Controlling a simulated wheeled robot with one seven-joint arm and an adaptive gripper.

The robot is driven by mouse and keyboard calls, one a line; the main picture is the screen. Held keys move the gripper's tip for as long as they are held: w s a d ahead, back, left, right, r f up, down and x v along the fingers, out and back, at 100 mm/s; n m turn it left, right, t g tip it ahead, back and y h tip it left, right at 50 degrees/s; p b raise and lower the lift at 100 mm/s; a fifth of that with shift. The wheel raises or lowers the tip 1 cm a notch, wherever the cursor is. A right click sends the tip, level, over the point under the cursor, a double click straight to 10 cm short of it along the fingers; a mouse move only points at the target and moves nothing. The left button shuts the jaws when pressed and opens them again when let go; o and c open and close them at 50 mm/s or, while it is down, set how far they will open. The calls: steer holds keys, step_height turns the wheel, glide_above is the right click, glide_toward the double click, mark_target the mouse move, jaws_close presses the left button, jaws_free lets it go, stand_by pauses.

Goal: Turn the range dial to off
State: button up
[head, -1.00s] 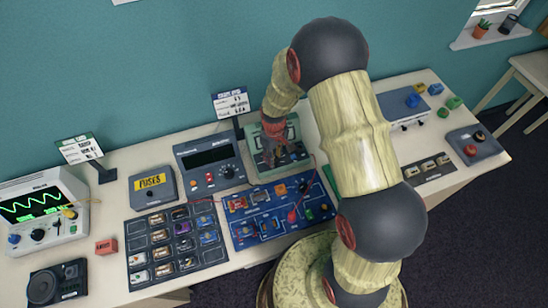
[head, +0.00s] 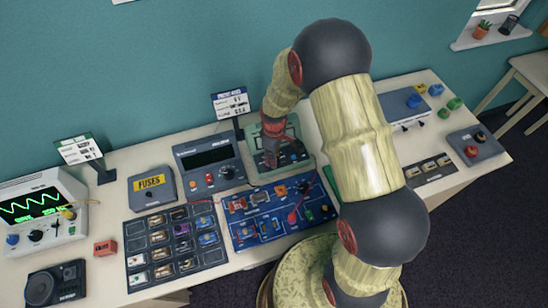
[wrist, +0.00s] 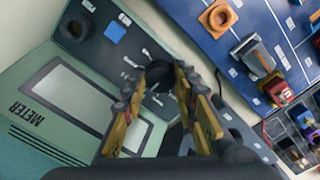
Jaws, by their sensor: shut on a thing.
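The green meter (head: 251,133) stands at the back middle of the table in the head view, partly hidden behind my arm and gripper. In the wrist view the meter (wrist: 50,145) shows its lettering, a pale display window and a dark control panel. My gripper (wrist: 168,80) is over that panel, its two yellow-and-grey fingers shut on the dark range dial (wrist: 160,72). The fingers cover most of the dial, so I cannot read its pointer. In the head view my gripper (head: 272,153) is at the meter's front.
A blue circuit board (head: 243,242) lies just in front of the meter. A dark multimeter (head: 208,180) stands left of it and a sign (head: 230,103) behind. The fuse tray (head: 134,246) is further left. Small labelled controls and a blue square (wrist: 115,32) surround the dial.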

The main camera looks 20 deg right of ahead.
steer(key=o, duration=1.2)
steer(key=shift+c, duration=0.2)
steer(key=shift+r, duration=0.1)
step_height(320, 180, up, 12)
steer(key=shift+f, duration=0.1)
